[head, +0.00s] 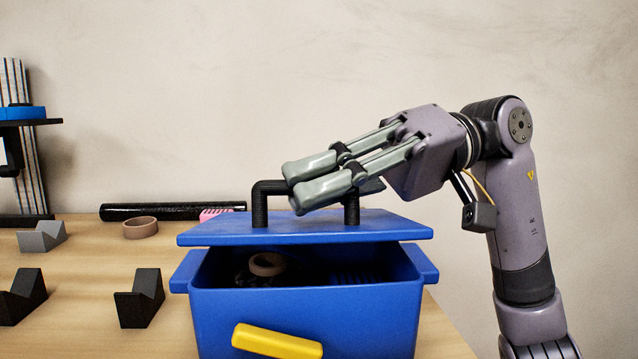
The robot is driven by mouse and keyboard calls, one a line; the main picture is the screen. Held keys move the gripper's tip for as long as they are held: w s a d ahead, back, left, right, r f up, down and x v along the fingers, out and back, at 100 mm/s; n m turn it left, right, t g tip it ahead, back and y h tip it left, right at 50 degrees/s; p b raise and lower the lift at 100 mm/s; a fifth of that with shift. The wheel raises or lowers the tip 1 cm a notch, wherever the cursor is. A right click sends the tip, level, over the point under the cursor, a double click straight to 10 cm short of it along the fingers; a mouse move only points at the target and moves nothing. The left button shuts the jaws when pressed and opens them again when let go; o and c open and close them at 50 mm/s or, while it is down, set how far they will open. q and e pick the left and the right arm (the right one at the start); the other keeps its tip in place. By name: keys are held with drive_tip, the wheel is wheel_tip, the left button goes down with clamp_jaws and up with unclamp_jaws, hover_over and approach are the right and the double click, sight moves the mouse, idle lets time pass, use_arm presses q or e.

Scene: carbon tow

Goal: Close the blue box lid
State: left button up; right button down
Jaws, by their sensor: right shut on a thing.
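The blue box (305,318) stands at the front right of the table, with a yellow handle (277,341) on its front. Its blue lid (305,232) is raised above the box, and a dark gap shows the inside. The lid has a black handle (259,205) on top. My right gripper (300,184) comes in from the right, shut on the lid handle, with its fingers across the top bar. The far edge of the lid is hidden, so I cannot tell whether it touches the box. My left gripper is not in view.
A tan ring (267,264) and dark items lie inside the box. On the table (85,290) are black V-blocks (139,299), a grey V-block (41,236), a brown ring (140,228) and a black tube (170,211). A striped upright post (32,165) stands at the far left.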

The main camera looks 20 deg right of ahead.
idle(0.5)
drive_tip(key=c, duration=1.9)
unclamp_jaws()
drive_tip(key=shift+s, duration=0.1)
drive_tip(key=v, duration=1.2)
drive_tip(key=shift+d, duration=0.1)
drive_tip(key=shift+s+f, duration=0.1)
